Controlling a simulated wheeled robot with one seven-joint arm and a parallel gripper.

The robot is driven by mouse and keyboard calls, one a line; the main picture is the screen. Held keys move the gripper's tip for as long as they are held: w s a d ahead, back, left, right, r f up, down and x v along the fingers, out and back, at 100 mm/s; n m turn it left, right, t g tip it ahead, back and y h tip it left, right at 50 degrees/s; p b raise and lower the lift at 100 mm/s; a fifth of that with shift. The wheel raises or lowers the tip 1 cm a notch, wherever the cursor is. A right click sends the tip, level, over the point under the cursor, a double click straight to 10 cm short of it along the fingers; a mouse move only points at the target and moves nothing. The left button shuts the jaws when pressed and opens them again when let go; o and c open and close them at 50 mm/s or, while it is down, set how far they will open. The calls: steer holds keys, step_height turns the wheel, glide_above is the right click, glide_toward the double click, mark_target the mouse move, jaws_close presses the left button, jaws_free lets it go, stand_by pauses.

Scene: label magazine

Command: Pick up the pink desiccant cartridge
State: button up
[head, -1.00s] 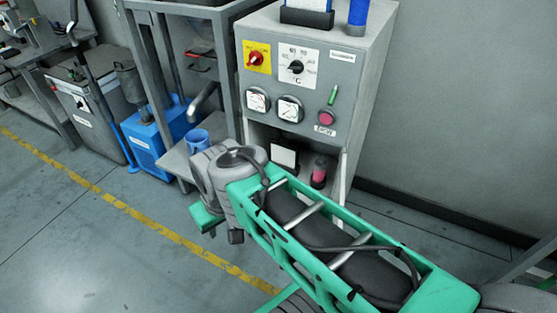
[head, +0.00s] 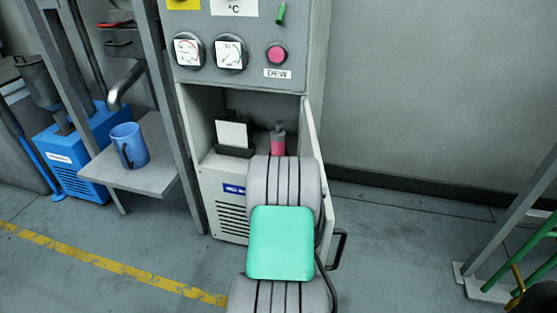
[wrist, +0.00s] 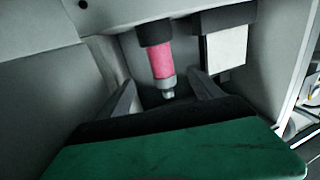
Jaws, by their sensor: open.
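The pink desiccant cartridge (head: 278,141) stands in the open compartment of the grey cabinet, at the compartment's right side. My arm hides its lower part in the head view. In the wrist view the cartridge (wrist: 162,62) has a dark end and a silver-grey tip, and it appears between the fingers of my gripper (wrist: 163,90). The gripper is open. Whether the fingers touch the cartridge cannot be told. The gripper itself is hidden behind my arm in the head view.
A dark holder with a white card (head: 233,135) stands left of the cartridge; the white card also shows in the wrist view (wrist: 225,55). The open cabinet door (head: 313,150) is close on the right. A blue mug (head: 129,146) sits on a shelf (head: 150,180) at the left.

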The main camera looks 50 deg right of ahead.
mark_target(279, 148)
steer(key=b+x, duration=0.1)
steer(key=x, duration=0.2)
steer(key=b+x, duration=0.1)
steer(key=x, duration=0.2)
steer(key=b+x, duration=0.1)
steer(key=x, duration=0.3)
steer(key=shift+w+r, duration=0.2)
steer(key=shift+r, duration=0.1)
steer(key=shift+w+d+r, duration=0.1)
steer(key=shift+w+d, duration=0.2)
steer(key=shift+d, duration=0.1)
steer(key=shift+c, duration=0.3)
steer(key=shift+r, duration=0.1)
jaws_close()
